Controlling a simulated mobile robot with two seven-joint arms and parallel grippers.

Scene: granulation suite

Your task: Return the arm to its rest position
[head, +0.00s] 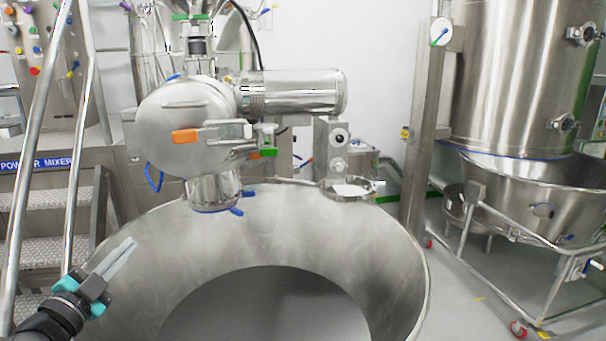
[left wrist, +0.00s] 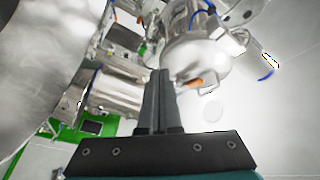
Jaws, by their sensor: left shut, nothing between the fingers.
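My left gripper (head: 127,246) comes in from the lower left in the head view, over the left rim of a large steel bowl (head: 390,235). Its two grey fingers lie together, shut and empty, pointing up and to the right. In the left wrist view the fingers (left wrist: 160,80) also stand side by side with nothing between them. My right gripper is in neither view.
A steel mill housing (head: 185,120) with an orange-handled latch (head: 186,136) hangs over the bowl's back edge. Metal stairs with a railing (head: 45,150) stand at the left. A steel vessel (head: 515,80) on a wheeled frame stands at the right. Floor between is clear.

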